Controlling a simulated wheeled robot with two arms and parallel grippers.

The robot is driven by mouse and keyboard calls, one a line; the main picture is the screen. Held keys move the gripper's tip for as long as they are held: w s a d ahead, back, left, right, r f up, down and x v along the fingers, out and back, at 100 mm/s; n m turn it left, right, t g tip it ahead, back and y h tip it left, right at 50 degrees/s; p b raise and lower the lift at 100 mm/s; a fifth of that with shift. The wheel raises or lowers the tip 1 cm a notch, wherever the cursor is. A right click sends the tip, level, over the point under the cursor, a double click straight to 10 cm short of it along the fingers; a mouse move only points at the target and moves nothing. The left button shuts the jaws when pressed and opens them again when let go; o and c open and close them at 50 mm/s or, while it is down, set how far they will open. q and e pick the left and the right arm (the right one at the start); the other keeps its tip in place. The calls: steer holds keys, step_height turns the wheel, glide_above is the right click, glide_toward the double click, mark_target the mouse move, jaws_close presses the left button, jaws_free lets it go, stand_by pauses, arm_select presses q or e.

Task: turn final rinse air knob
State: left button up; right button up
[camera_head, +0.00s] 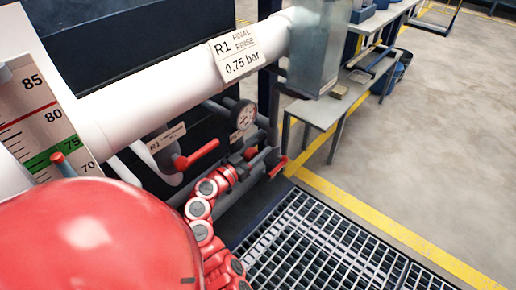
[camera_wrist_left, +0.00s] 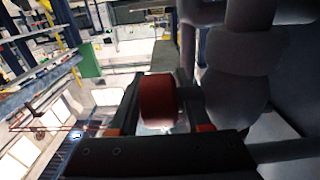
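A red round knob (camera_wrist_left: 157,100) shows in the left wrist view, on a grey fitting at its right. My left gripper (camera_wrist_left: 160,88) has one dark finger on each side of the knob. I see little or no gap between fingers and knob, but cannot tell whether they press on it. In the head view my left gripper (camera_head: 254,160) is small and dark among the pipes below the white pipe (camera_head: 165,83), whose tag (camera_head: 236,54) reads "R1 FINAL RINSE 0.75 bar". The knob cannot be made out clearly there. My right gripper is out of view.
A pressure gauge (camera_head: 244,113) sits just above my left gripper. A red lever handle (camera_head: 197,154) is to its left, another red handle (camera_head: 278,167) to its right. A floor grating (camera_head: 320,245) and a grey bench (camera_head: 322,112) lie to the right.

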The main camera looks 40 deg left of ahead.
arm_select(q)
steer(key=s+p, duration=0.2)
steer(key=s, duration=1)
steer(key=shift+a, duration=0.45)
steer(key=shift+f, duration=0.1)
